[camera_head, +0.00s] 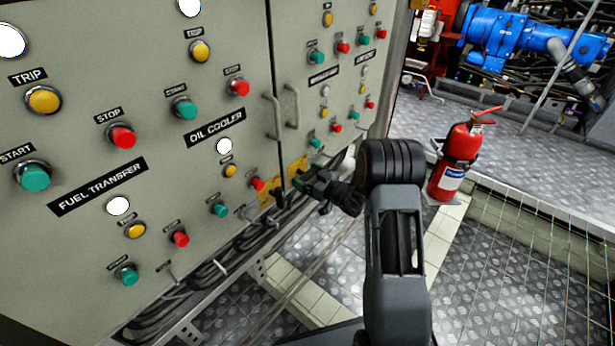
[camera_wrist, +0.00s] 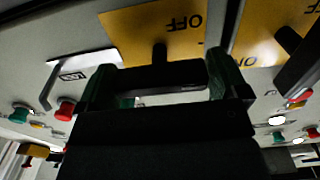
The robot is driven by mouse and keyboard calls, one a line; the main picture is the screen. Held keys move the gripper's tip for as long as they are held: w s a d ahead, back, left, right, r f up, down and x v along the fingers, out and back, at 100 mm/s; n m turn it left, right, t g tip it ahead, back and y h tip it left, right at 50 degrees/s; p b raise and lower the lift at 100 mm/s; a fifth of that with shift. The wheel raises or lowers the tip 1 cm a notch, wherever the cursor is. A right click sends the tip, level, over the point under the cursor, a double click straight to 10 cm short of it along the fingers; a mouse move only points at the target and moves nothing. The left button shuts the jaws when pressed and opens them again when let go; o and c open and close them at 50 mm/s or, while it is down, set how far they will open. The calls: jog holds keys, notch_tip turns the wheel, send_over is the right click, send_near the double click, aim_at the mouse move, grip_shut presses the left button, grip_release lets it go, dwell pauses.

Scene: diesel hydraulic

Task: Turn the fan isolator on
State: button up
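Two yellow isolator plates show in the wrist view, a left plate (camera_wrist: 125,28) and a right plate (camera_wrist: 262,30), each with upside-down OFF lettering. A black handle (camera_wrist: 160,52) stands on the left plate and another black handle (camera_wrist: 288,40) on the right one. I cannot read which is the fan isolator. My gripper (camera_wrist: 160,68) is open, its fingers apart on either side of the left handle; I cannot tell whether they touch it. In the head view my gripper (camera_head: 300,183) is at the low yellow plates (camera_head: 267,198), partly hiding them.
The grey cabinet (camera_head: 120,75) carries several red, green and yellow buttons around the plates. A cabinet door handle (camera_head: 272,115) juts out above. Cables (camera_head: 215,268) run below. A red extinguisher (camera_head: 456,160) stands right of my arm on the floor.

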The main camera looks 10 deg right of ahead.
jog(key=c, duration=0.6)
jog(key=shift+o, duration=0.2)
jog(key=m+p, duration=0.2)
jog(key=m, duration=0.1)
jog(key=shift+r+p, duration=0.15)
jog(key=shift+p, duration=0.2)
jog(key=m+p, duration=0.2)
jog(key=m, duration=0.1)
jog(key=shift+m, duration=0.4)
jog(key=m+p, duration=0.3)
jog(key=m, duration=0.2)
jog(key=shift+d+m, duration=0.1)
jog(key=shift+m, duration=0.2)
jog(key=m+p, duration=0.1)
jog(key=m, duration=0.2)
jog(key=m+p, duration=0.1)
jog(key=m, duration=0.1)
jog(key=shift+f+p, duration=0.25)
jog(key=shift+p, duration=0.1)
jog(key=shift+m, duration=0.4)
jog(key=o, duration=0.7)
